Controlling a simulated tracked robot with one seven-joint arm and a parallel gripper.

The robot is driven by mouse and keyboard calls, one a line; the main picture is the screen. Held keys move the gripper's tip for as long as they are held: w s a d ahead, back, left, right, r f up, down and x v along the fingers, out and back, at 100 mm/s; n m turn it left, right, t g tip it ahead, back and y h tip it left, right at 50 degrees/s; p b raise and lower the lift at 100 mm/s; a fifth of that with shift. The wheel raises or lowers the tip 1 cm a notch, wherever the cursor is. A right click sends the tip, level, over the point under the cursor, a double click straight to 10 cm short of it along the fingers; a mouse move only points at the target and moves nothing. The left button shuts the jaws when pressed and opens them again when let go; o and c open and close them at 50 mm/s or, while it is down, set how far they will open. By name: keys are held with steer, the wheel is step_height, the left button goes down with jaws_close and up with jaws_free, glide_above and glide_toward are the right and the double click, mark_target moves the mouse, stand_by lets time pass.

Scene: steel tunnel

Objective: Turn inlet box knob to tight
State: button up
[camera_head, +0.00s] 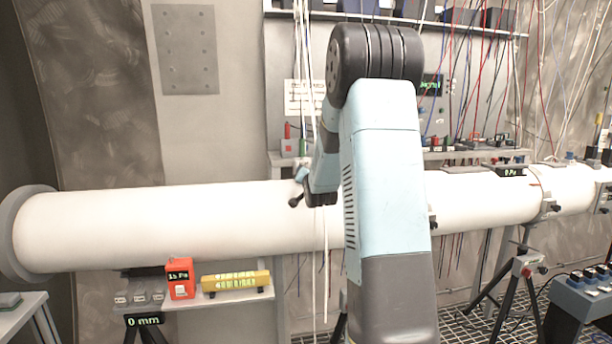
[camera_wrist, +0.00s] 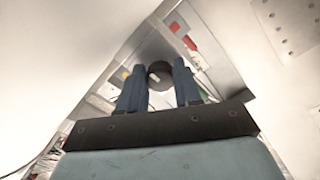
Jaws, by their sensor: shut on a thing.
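My gripper (camera_wrist: 159,68) shows in the wrist view with two blue fingers, one on each side of a dark round knob (camera_wrist: 160,76). The fingers are shut on the knob, which has a small pale mark on its face. In the head view, my gripper (camera_head: 303,174) is at the front of the white pipe, left of my upright arm. A small black knob (camera_head: 295,201) shows just below it. My arm hides part of the pipe, and the inlet box itself cannot be made out.
The long white pipe (camera_head: 150,225) runs across the scene. Below it, a red meter (camera_head: 180,279) and a yellow block (camera_head: 235,281) stand on a shelf. Loose cables hang close behind my arm. A blue box (camera_head: 585,292) stands at lower right.

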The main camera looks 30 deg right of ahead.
steer(key=shift+d+f, duration=0.1)
steer(key=shift+f, duration=0.1)
steer(key=o, duration=0.8)
steer(key=shift+c, duration=0.2)
steer(key=shift+o, duration=1.4)
steer(key=shift+r, duration=0.15)
steer(key=v, duration=1.4)
steer(key=shift+w, duration=0.1)
